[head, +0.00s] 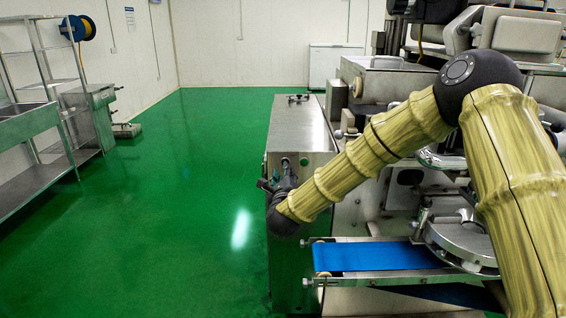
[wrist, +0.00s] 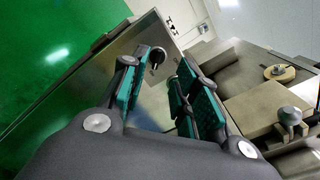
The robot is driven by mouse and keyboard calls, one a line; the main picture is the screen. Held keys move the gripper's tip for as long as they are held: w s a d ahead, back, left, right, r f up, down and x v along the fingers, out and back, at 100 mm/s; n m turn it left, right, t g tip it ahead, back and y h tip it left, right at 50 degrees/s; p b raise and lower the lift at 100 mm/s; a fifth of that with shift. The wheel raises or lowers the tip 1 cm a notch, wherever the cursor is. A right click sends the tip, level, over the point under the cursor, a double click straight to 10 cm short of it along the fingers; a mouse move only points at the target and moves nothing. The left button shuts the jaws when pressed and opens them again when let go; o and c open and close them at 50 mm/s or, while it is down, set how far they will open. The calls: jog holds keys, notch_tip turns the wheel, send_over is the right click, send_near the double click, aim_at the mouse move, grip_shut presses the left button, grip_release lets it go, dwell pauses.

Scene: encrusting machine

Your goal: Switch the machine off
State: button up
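The encrusting machine fills the right side of the head view, with its steel cabinet (head: 300,130) at the near left end. In the wrist view a small dark switch knob (wrist: 156,60) shows on the cabinet's steel face (wrist: 100,72). My gripper (wrist: 166,66) is open, with teal pads on both fingers. The knob appears in the gap between the fingertips; I cannot tell if either finger touches it. In the head view my gripper (head: 272,186) is close to the cabinet's end face and partly hides it. The knob's setting is not readable.
A blue conveyor belt (head: 375,256) juts out below my arm. Steel shelving (head: 40,100) stands along the left wall. The green floor (head: 170,200) between shelving and machine is clear. Steel machine parts (wrist: 262,75) lie to the right in the wrist view.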

jog(key=w+p, duration=0.2)
jog(key=w, duration=0.5)
jog(key=shift+w+f, duration=0.15)
jog(key=shift+w, duration=0.25)
grip_shut()
